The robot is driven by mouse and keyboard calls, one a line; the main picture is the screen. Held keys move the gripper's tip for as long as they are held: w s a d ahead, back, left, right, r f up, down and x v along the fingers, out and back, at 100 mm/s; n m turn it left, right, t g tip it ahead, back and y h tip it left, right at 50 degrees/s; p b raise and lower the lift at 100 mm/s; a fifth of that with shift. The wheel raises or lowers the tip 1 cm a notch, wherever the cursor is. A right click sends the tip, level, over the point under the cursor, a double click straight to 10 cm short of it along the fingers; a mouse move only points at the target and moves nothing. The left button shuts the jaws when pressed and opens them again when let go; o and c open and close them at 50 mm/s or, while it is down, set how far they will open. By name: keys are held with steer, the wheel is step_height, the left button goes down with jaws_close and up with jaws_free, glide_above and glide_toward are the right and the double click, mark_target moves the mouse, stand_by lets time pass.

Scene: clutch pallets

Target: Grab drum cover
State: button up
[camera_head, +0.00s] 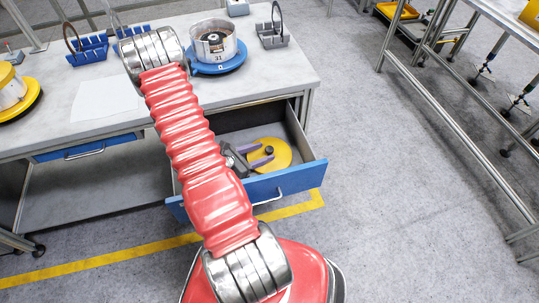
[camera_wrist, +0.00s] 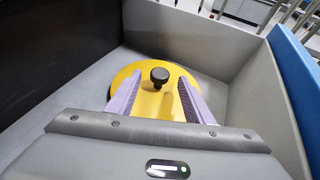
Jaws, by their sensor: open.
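The drum cover is a yellow disc with a black knob. It lies in the open drawer in the head view (camera_head: 277,150) and fills the middle of the wrist view (camera_wrist: 150,80). My gripper (camera_head: 252,155) reaches down into the drawer. In the wrist view my gripper (camera_wrist: 160,90) is open, with one purple finger on each side of the cover's black knob (camera_wrist: 159,75). The fingers are apart from the knob, and nothing is between them but the cover below. The cover's near part is hidden by the gripper body.
The drawer's blue front (camera_head: 290,180) and grey walls (camera_wrist: 255,85) stand close around my gripper. The workbench top (camera_head: 120,115) above holds a metal drum on a blue base (camera_head: 215,55) and several blue and grey holders. Open floor (camera_head: 380,190) lies to the right.

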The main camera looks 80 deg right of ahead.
mark_target(267, 150)
steer(key=shift+x, duration=2.25)
steer(key=shift+c, duration=0.2)
steer(key=c, duration=1.1)
steer(key=shift+r, duration=0.15)
steer(key=shift+c, duration=0.2)
steer(key=shift+r, duration=4.85)
